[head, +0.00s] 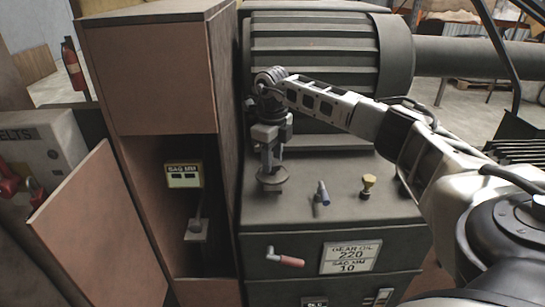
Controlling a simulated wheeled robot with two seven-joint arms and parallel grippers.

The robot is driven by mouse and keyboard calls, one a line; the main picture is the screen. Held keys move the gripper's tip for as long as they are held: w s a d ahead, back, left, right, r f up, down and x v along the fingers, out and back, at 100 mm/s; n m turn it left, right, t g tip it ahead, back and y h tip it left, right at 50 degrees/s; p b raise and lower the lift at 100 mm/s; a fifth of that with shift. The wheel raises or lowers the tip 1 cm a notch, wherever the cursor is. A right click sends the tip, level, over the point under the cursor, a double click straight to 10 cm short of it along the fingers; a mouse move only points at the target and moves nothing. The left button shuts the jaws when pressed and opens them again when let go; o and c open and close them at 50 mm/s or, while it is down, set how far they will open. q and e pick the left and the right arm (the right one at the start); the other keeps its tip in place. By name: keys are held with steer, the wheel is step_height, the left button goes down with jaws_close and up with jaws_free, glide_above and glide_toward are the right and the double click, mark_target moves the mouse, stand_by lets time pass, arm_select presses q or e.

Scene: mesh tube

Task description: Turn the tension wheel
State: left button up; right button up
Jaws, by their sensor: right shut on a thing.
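The tension wheel is most likely the small grey round wheel (271,181) on top of the dark machine housing (345,210), left of its middle. My right gripper (271,166) points straight down over this wheel and is shut on its upper part. The fingers hide part of the wheel's hub. My right arm reaches in from the right across the housing. A gauge marked SAG MM (184,175) sits inside the open cabinet to the left; its reading is too small to make out. My left gripper is not in view.
A blue-tipped lever (322,192) and a brass knob (367,187) stand right of the wheel. A red-handled crank (285,259) and a GEAR OIL sign (350,257) are on the front. A ribbed motor (318,60) rises behind. The brown cabinet (150,90) stands close on the left, door open.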

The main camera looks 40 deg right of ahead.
steer(key=m, duration=0.3)
steer(key=shift+m, duration=0.4)
steer(key=m, duration=0.3)
steer(key=shift+m, duration=0.3)
steer(key=m, duration=0.6)
steer(key=shift+m, duration=0.3)
steer(key=shift+r, duration=0.1)
steer(key=o, duration=1)
